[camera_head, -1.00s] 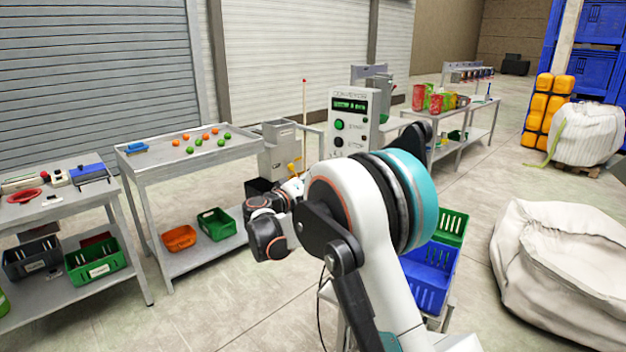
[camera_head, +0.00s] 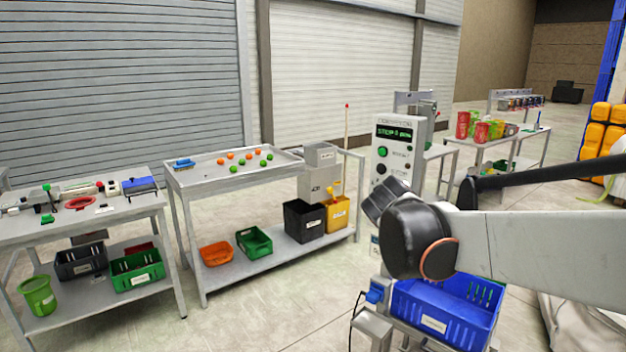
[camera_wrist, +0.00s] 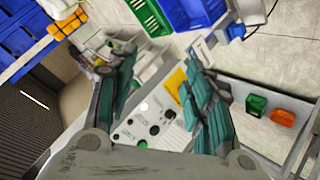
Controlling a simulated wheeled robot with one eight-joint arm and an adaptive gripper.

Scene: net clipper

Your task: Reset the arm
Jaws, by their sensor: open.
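My gripper (camera_wrist: 160,78) shows in the wrist view with its two teal-padded fingers spread wide apart. Nothing is held between them. Past the fingers, the white control box (camera_wrist: 150,120) with its buttons appears at a tilt, at some distance. In the head view my arm enters from the right edge and reaches left to a dark joint in front of the control box (camera_head: 396,150). I cannot make out the gripper fingers in the head view.
A blue crate (camera_head: 445,310) sits just below my arm. A grey table (camera_head: 225,178) with orange and green balls stands at centre left, with a cluttered table (camera_head: 75,215) beside it. Red and green containers (camera_head: 475,128) stand on the back table.

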